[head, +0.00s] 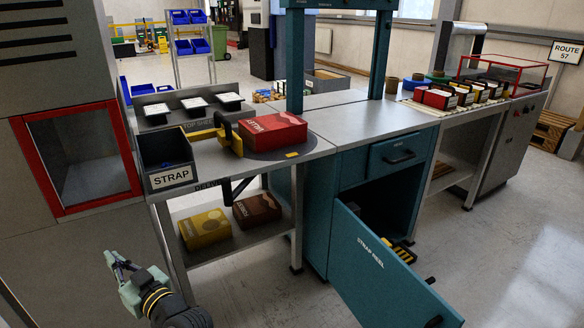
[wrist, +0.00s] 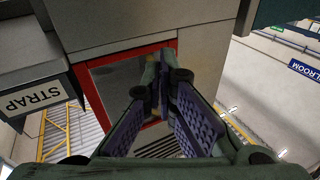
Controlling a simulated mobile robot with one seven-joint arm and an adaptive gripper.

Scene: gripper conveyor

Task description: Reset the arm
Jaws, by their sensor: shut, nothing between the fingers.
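My gripper (head: 112,258) is at the lower left of the head view, in the free space in front of the grey cabinet and left of the bench's lower shelf. It is shut and holds nothing. My forearm runs down to the bottom edge of the head view. In the wrist view the two purple-padded fingers (wrist: 164,72) meet at their tips, in front of the red-framed window (wrist: 112,85). The gripper appears to touch nothing.
The STRAP bin (head: 168,160) stands on the bench's left end. A red box (head: 272,132) lies on the round plate. Yellow (head: 205,229) and brown (head: 257,209) boxes lie on the lower shelf. The teal STRAP REEL door (head: 385,275) hangs open into the floor space.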

